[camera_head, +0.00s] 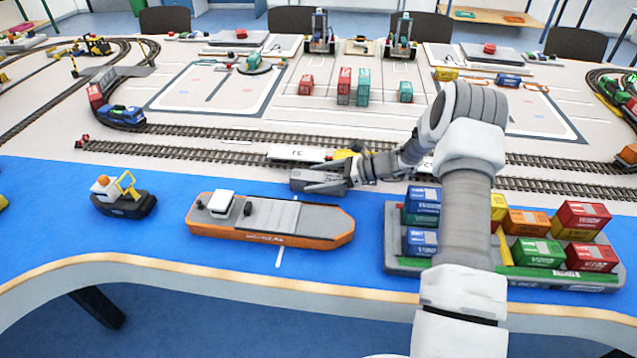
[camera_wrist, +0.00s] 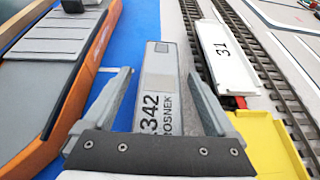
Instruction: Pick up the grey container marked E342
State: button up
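The grey container (camera_wrist: 160,72) lies between the fingers of my gripper (camera_wrist: 158,85) in the wrist view, its markings "342" and "ROSNEK" showing; the rest of its marking is hidden by the gripper. Blue surface shows between the left finger and the container, so that finger is apart from it. The right finger is close to the container's right side; I cannot tell if it touches. In the head view the grey container (camera_head: 313,174) is near the table's middle, at the edge of the blue area, with my gripper (camera_head: 325,188) at it.
An orange ship (camera_head: 275,220) lies just left of the container. Rail tracks (camera_head: 215,155) with a white wagon (camera_head: 295,153) run just behind it. A grey barge (camera_head: 395,262) with several coloured containers stands at right. A tugboat (camera_head: 123,195) sits at left.

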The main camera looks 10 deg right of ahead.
grip_shut()
jog(key=shift+r, duration=0.1)
dwell(0.3)
